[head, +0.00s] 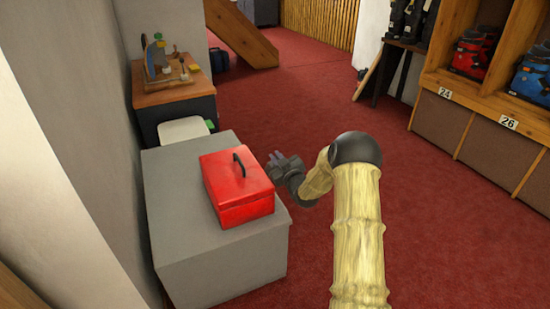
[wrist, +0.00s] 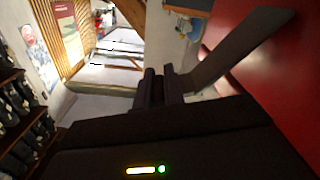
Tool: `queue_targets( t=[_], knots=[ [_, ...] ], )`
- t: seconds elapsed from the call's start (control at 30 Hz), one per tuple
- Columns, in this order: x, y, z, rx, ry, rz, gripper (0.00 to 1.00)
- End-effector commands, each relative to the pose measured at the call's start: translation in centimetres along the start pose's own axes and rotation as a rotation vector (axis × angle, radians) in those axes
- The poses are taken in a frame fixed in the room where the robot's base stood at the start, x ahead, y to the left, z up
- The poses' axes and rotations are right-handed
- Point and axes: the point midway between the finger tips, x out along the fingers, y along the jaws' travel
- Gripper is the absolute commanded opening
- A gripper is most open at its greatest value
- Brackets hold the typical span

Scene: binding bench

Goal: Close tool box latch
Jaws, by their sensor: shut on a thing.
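The red tool box (head: 240,204) sits on a grey bench (head: 220,257), its lid down and a black handle (head: 239,164) on top. Its red side fills the right of the wrist view (wrist: 285,85). A dark flat strip, which looks like the latch (wrist: 243,46), slants out from the red side towards my fingers. My gripper (head: 273,166) is beside the right side of the box. In the wrist view my gripper (wrist: 160,84) has its fingers close together, shut on the end of this strip. The latch is not visible in the head view.
A wooden-topped table (head: 165,95) with tools stands behind the bench, with a white seat (head: 183,129) between. A wall borders the left. Red carpet (head: 310,95) is open beyond the bench; boot shelves (head: 490,90) line the right.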

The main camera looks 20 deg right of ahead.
Motion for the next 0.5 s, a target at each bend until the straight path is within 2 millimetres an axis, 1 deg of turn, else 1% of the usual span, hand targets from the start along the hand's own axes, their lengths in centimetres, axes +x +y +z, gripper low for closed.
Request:
queue_targets(
  t=[0.27,0.3,0.33,0.5],
  knots=[
    [-0.02,-0.25,0.09,0.002,-0.002,-0.003,0.0],
    [-0.02,-0.25,0.1,0.002,-0.002,-0.004,0.15],
    [-0.02,-0.26,0.1,0.002,-0.002,-0.004,0.2],
    [0.0,-0.21,0.06,0.002,-0.002,-0.003,0.2]
  ],
)
